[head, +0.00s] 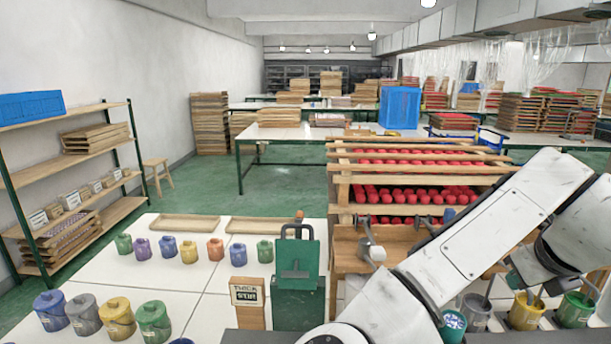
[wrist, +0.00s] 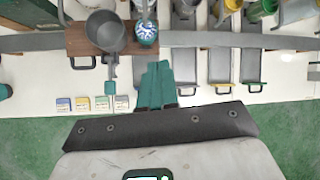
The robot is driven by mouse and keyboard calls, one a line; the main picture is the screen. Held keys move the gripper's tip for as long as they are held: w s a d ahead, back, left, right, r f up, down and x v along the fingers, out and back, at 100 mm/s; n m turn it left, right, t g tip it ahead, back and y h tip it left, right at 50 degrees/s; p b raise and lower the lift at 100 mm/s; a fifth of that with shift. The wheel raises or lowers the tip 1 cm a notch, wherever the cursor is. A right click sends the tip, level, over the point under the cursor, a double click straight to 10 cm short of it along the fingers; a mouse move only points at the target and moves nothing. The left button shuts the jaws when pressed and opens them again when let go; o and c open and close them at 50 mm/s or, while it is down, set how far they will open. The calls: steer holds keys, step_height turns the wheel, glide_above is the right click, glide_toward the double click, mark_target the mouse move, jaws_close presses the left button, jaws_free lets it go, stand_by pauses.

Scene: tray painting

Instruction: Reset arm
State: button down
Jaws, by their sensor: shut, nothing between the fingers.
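My gripper (wrist: 155,85) shows in the wrist view as two green fingers pressed together, with nothing between them. It points toward a workbench edge with a grey ladle or pan (wrist: 105,31) and a blue-and-white patterned pot (wrist: 146,32) on a brown board. The fingertips appear below the patterned pot in the picture; I cannot tell the height between them.
Paint cups (head: 526,311) stand at the lower right, partly behind my arm. Lidded pots (head: 117,318) and two wooden trays (head: 184,224) are on the white table. A wooden rack (head: 341,189) with red balls stands behind. Green floor (wrist: 30,140) is clear near the bench edge.

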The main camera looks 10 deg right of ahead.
steer(key=s+a+f+n+h+b, duration=0.1)
steer(key=s+f+n, duration=0.2)
steer(key=f+n, duration=0.65)
steer(key=s+f+n+h, duration=0.1)
steer(key=s+f+n, duration=0.2)
steer(key=f+n, duration=0.7)
steer(key=s+a+f+n+g+y+b, duration=0.1)
steer(key=s+a+f+n+g+y, duration=0.4)
steer(key=s+a+f+n, duration=1.1)
steer(key=s+n, duration=0.1)
steer(key=s, duration=0.2)
steer(key=shift+s+a+f, duration=0.2)
steer(key=shift+a+f, duration=0.1)
steer(key=shift+f, duration=0.05)
